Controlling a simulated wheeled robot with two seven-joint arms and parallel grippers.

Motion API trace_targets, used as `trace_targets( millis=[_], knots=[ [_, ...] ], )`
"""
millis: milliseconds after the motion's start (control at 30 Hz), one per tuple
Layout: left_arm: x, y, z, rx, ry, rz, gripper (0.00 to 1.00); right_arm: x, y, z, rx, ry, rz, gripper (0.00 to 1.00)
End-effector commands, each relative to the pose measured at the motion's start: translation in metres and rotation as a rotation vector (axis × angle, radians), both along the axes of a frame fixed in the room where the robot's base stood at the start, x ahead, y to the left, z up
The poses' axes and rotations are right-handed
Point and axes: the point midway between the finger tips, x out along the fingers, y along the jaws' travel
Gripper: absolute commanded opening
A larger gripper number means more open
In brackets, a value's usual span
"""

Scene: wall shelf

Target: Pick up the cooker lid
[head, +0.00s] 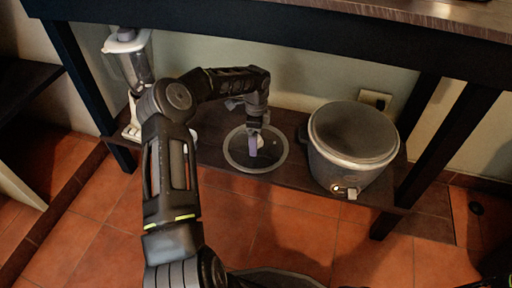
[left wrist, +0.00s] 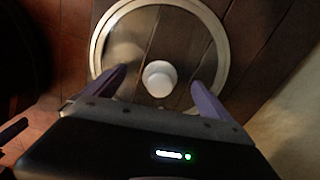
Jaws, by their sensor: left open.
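The cooker lid (head: 272,151) is a round glass disc with a pale metal rim. It lies flat on the low wooden shelf. In the left wrist view the lid (left wrist: 188,45) shows its white round knob (left wrist: 160,78) near the middle. My left gripper (head: 254,145) points down over the lid and hides its knob in the head view. In the left wrist view my left gripper (left wrist: 159,80) is open, with one purple finger on each side of the knob and a gap on both sides. My right gripper is not in view.
A grey cooker (head: 352,143) with a round top stands on the shelf right of the lid. A blender (head: 131,65) stands at the shelf's left end. A dark tabletop edge (head: 290,38) runs above, and dark legs (head: 450,145) stand at the right.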

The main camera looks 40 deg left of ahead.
Motion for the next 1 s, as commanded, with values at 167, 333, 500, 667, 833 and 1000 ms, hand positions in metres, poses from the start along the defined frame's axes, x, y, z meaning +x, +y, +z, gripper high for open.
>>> trace_targets(
  millis=[167, 333, 500, 667, 833, 1000],
  knots=[
    [0.0001, 0.0, 0.001, 0.0, 0.0, 0.0, 0.94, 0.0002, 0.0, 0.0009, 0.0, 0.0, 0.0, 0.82],
    [0.0001, 0.0, 0.001, 0.0, 0.0, 0.0, 0.94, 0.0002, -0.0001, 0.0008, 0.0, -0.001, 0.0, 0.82],
    [0.0001, 0.0, 0.001, 0.0, 0.0, 0.0, 0.94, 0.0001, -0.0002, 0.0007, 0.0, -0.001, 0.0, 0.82],
    [0.0001, 0.0, 0.001, 0.0, 0.0, 0.0, 0.81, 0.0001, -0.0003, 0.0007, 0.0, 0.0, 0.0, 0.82],
    [0.0001, 0.0, 0.001, 0.0, 0.0, 0.0, 0.67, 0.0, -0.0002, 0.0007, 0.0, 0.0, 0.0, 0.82],
    [0.0, 0.0001, 0.0005, 0.0, 0.0, 0.0, 0.53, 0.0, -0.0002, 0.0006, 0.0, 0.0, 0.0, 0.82]
  ],
)
